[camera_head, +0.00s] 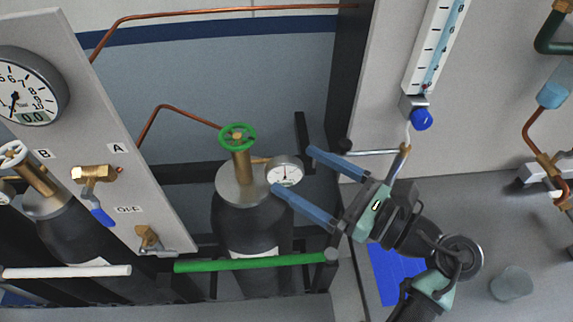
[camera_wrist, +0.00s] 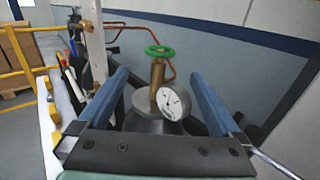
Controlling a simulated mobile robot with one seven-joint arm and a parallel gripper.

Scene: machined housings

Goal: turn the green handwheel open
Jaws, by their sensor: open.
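The green handwheel (camera_head: 238,137) sits on top of a brass valve stem on a dark gas cylinder (camera_head: 250,222).
A panel (camera_head: 110,130) with a large gauge (camera_head: 30,86) and small valves stands left. A second cylinder with a white handwheel (camera_head: 12,155) is behind it. A green bar (camera_head: 250,262) crosses before the cylinder. A copper pipe (camera_head: 170,112) runs behind the handwheel. A blue-knobbed flowmeter (camera_head: 421,119) hangs right.

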